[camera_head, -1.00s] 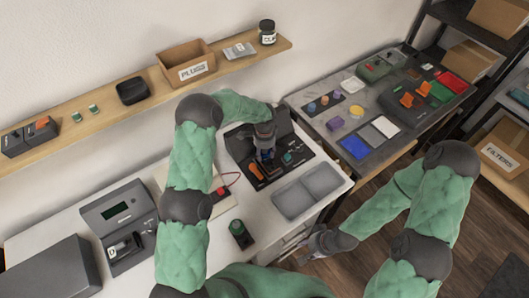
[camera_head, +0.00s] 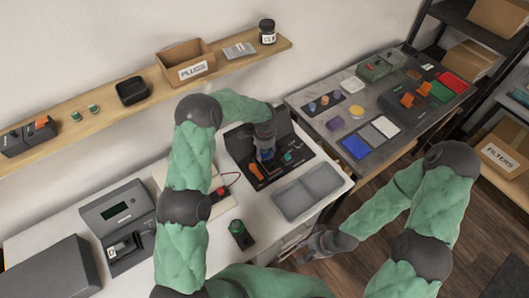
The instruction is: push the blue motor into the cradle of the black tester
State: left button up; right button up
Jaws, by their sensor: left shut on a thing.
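The black tester (camera_head: 239,141) stands on the white table near its right end, with a raised back panel and small orange and teal parts on its base. My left gripper (camera_head: 265,150) points down over the middle of the tester's base and is shut on the blue motor (camera_head: 267,155). Only a small blue patch of the motor shows under the gripper; the cradle is hidden. I cannot tell whether the motor touches the cradle. My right gripper (camera_head: 318,243) hangs away from the tables at the lower middle; its fingers are too small to read.
A grey two-part tray (camera_head: 308,192) lies in front of the tester. A red button with a wire (camera_head: 221,191) sits left of it. A dark green-topped item (camera_head: 238,230) stands near the table's front. A wall shelf (camera_head: 95,115) runs behind. A grey table (camera_head: 318,128) adjoins at right.

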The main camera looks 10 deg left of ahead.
pick_arm(q)
jog(key=shift+f+b, duration=0.9)
dwell(1.9)
jog(key=o, duration=1.3)
jog(key=shift+o, duration=1.3)
jog(key=shift+r+p, duration=0.8)
jog(key=shift+r, duration=0.85)
jog(key=shift+r+p, duration=1.55)
jog(key=shift+r, duration=1.25)
